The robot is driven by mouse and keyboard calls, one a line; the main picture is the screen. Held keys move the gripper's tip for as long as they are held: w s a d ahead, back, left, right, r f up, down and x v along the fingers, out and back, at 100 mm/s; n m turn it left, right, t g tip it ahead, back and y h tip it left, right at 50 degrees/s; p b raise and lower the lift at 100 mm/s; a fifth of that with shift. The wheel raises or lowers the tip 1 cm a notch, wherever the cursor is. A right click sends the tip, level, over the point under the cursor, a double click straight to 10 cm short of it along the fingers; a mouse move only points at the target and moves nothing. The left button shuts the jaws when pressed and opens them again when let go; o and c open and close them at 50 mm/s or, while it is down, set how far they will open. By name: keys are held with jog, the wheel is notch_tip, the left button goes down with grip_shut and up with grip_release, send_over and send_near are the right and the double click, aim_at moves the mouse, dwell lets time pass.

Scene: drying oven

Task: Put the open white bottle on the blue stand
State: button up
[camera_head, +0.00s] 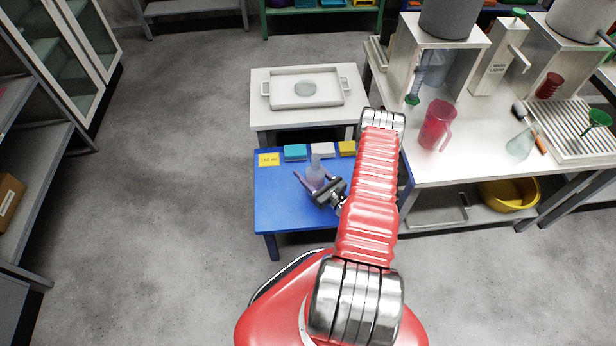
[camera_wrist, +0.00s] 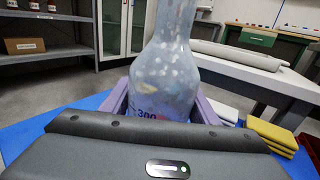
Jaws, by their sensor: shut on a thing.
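A translucent, whitish bottle (camera_head: 316,172) with a wide body and narrow neck stands upright over the blue stand (camera_head: 274,207). My gripper (camera_head: 316,181) is shut on it, with a purple finger on each side of its body. In the wrist view the bottle (camera_wrist: 168,75) fills the middle, with "300" partly readable low on it. Its top is cut off there and too small in the head view to tell if it is open. The bottle's base is hidden, so I cannot tell whether it touches the stand (camera_wrist: 35,130).
Behind is a white table with a tray (camera_head: 334,97). At right, a bench (camera_head: 455,165) holds a red jug (camera_head: 436,124). The stand's left front is clear.

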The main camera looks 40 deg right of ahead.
jog(key=shift+f, duration=1.7)
jog(key=o, duration=1.1)
jog(key=shift+f, duration=0.1)
jog(key=shift+o, duration=0.2)
jog(key=s, duration=1)
jog(key=shift+s, duration=0.2)
jog(key=shift+s+a, duration=0.1)
jog(key=shift+s, duration=0.75)
